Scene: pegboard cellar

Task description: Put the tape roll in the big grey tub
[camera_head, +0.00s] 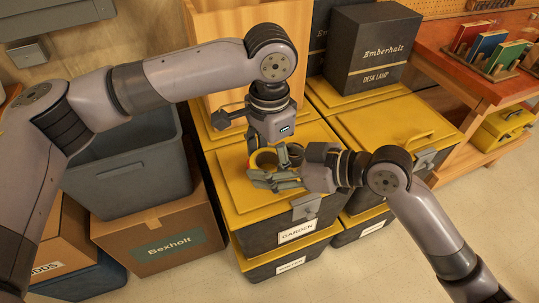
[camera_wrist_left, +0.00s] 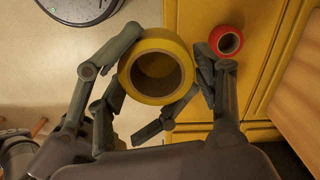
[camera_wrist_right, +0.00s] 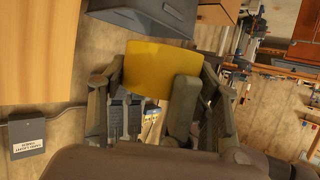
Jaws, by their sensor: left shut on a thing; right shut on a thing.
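A yellow tape roll (camera_head: 263,157) is held between my two grippers, above the yellow lid of a storage box. My left gripper (camera_head: 268,153) comes down on it from above and is shut on it; the left wrist view shows the roll (camera_wrist_left: 150,46) with its hole facing the camera. My right gripper (camera_head: 277,178) reaches in from the right and is shut on the same roll, whose yellow side (camera_wrist_right: 160,67) shows between its fingers. A smaller red roll (camera_wrist_left: 226,40) lies on the yellow lid. The big grey tub (camera_head: 125,168) stands left; its inside is partly hidden by my left arm.
The tub rests on a cardboard box (camera_head: 160,240). Yellow-lidded boxes (camera_head: 232,190) stand side by side under the grippers. A black desk lamp box (camera_head: 372,50) stands behind. A wooden bench (camera_head: 470,60) with books is at the right. Floor is clear at front.

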